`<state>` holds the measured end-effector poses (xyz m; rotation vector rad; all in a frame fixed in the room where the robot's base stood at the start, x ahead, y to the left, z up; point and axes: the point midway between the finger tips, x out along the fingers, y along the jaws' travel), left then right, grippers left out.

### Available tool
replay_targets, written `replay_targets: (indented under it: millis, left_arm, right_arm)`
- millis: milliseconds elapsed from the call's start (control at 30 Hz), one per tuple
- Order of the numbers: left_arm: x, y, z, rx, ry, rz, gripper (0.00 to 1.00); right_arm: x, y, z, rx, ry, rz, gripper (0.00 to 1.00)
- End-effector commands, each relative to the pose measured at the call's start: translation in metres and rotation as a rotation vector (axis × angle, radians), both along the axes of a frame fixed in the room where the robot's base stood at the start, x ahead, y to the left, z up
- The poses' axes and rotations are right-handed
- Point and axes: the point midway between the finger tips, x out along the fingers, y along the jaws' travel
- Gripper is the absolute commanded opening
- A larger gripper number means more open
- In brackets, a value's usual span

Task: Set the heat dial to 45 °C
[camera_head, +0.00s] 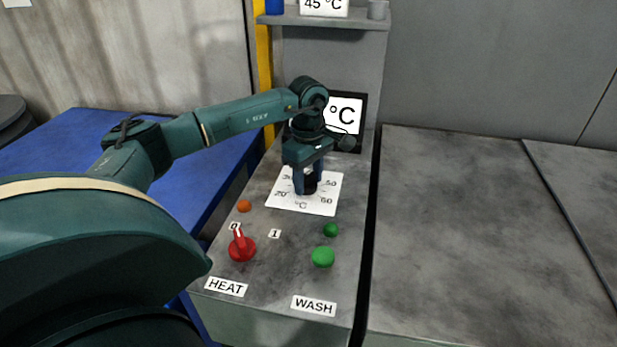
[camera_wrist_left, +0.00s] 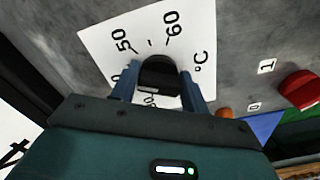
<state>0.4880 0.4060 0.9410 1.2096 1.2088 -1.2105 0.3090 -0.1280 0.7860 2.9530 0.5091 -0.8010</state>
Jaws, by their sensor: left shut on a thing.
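The black heat dial (camera_wrist_left: 160,76) sits in the middle of a white scale plate (camera_head: 325,202). The plate is marked in °C, with 20, 30, 50 and 60 readable in the head view. My left gripper (camera_head: 306,190) reaches down over the plate from above. In the left wrist view my left gripper (camera_wrist_left: 160,88) has a blue finger on each side of the dial and is shut on it. The dial's pointer and the 40 mark are hidden or unclear. A sign (camera_head: 323,5) at the top reads 45 °C. My right gripper is not in view.
A display (camera_head: 343,115) behind the dial shows °C, its number hidden by my arm. A red HEAT switch (camera_head: 241,248), orange lamp (camera_head: 244,206), green lamp (camera_head: 330,230) and green WASH button (camera_head: 323,257) lie nearer. A blue table (camera_head: 80,135) stands left.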

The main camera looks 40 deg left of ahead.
Motion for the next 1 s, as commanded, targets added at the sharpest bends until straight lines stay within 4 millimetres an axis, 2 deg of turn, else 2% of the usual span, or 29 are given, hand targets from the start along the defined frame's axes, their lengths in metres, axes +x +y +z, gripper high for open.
replay_targets:
  millis: [500, 533, 767, 1000]
  left_arm:
    - [0.0008, 0.0001, 0.0018, -0.001, -0.004, -0.019, 0.23]
    - [0.0008, 0.0001, 0.0018, -0.001, -0.004, -0.019, 0.47]
    - [0.0003, 0.0001, 0.0009, 0.0, -0.002, -0.019, 0.65]
    - [0.0001, 0.0001, 0.0011, 0.0, -0.001, -0.019, 0.65]
  right_arm:
    - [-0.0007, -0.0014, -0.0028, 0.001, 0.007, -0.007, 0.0]
    - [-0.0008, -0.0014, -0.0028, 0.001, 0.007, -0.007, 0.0]
    - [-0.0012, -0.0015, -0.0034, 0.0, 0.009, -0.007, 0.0]
    - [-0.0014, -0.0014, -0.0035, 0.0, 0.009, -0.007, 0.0]
